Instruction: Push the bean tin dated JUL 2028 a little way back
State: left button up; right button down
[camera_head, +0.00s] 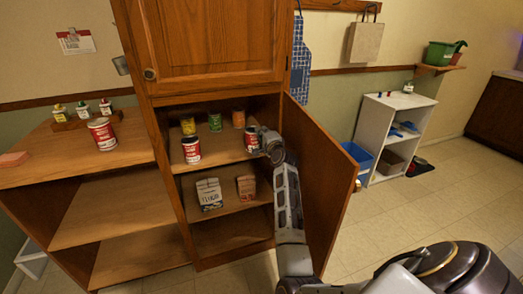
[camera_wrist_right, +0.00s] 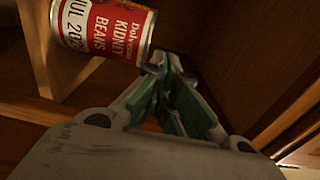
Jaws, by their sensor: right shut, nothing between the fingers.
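A red and white kidney bean tin (camera_head: 252,139) stands on the upper shelf inside the open cabinet, at its right side. The right wrist view shows its label (camera_wrist_right: 105,30) large, with a date starting "JUL 202"; the last digit is hard to read. My right gripper (camera_head: 262,148) is shut and empty, close to this tin at its right. In the right wrist view the closed fingertips (camera_wrist_right: 165,65) lie right by the tin's edge; I cannot tell whether they touch. Another red and white tin (camera_head: 191,149) stands at the left of the same shelf. My left gripper is not in view.
Yellow (camera_head: 188,125), green (camera_head: 215,122) and orange (camera_head: 238,118) tins stand further back. The open door (camera_head: 318,185) is close to the right of my arm. Two packets, one pale (camera_head: 209,194) and one brown (camera_head: 246,187), stand on the shelf below. Another red tin (camera_head: 102,133) stands on the left counter.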

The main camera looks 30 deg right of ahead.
aim_at(259, 144)
notch_tip(259, 144, down, 9)
jog(key=b, duration=0.2)
jog(key=shift+b, duration=0.4)
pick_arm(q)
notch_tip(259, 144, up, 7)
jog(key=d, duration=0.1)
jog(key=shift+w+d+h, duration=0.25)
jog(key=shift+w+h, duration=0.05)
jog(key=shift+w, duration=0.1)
pick_arm(e)
jog(key=shift+w+d+r, duration=0.1)
jog(key=shift+w+d, duration=0.05)
jog(key=shift+w, duration=0.3)
jog(key=shift+w, duration=0.1)
